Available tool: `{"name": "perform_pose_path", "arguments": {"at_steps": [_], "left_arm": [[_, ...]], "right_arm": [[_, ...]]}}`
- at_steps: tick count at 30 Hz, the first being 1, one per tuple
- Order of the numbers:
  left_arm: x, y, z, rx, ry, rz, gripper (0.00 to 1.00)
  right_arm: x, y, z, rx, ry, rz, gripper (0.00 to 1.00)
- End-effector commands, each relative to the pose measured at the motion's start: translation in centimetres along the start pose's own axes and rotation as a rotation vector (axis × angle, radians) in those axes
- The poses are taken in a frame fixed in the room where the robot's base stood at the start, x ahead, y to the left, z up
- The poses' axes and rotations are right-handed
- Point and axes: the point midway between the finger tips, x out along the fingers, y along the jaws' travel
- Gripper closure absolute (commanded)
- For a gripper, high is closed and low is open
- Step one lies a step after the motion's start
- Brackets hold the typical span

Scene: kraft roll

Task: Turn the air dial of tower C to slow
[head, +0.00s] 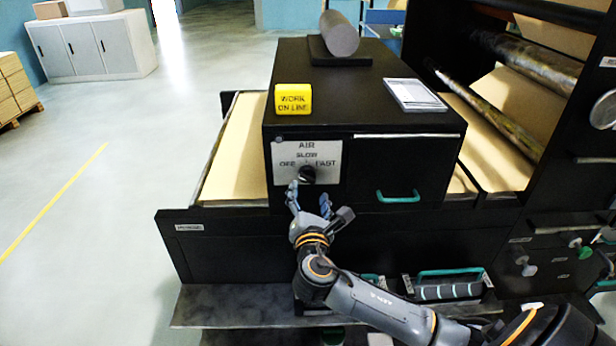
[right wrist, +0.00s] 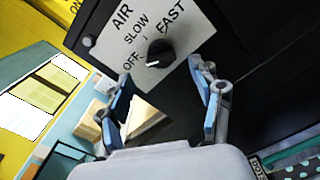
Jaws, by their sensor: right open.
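The air dial is a black round knob (head: 307,174) on a white plate (head: 326,151) marked AIR, OFF, SLOW and FAST, on the front of a black cabinet. In the right wrist view the knob (right wrist: 160,53) shows whole, with SLOW above it to the left. A pale mark shows on the knob's lower left, but I cannot tell surely where it points. My right gripper (head: 308,197) is open just in front of and below the knob. Its two fingers (right wrist: 163,88) are spread apart, empty, and not touching the knob. No tower letter is readable. My left gripper is out of view.
A yellow WORK ON LINE block (head: 293,99), a grey cylinder on a stand (head: 340,35) and a framed white panel (head: 415,95) are on the cabinet top (head: 350,80). A teal drawer handle (head: 398,197) sticks out right of the dial.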

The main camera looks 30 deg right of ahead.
Motion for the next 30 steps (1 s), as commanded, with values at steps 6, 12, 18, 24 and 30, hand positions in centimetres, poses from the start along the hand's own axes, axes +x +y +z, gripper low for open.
{"name": "perform_pose_path", "arguments": {"at_steps": [6,12,18,24,30], "left_arm": [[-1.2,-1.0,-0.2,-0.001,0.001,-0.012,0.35],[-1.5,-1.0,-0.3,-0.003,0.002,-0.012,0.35],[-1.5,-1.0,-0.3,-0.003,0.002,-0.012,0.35],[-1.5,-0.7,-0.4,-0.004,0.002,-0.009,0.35],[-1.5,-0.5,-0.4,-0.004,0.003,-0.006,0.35]], "right_arm": [[3.9,0.1,0.2,-0.001,0.000,-0.002,0.35],[5.5,0.0,0.0,0.001,0.001,-0.001,0.35],[5.7,0.0,-0.1,0.001,0.001,0.000,0.35],[5.7,0.0,-0.1,0.001,0.001,0.000,0.53],[5.7,-0.1,-0.1,0.001,0.001,-0.001,0.89]]}}
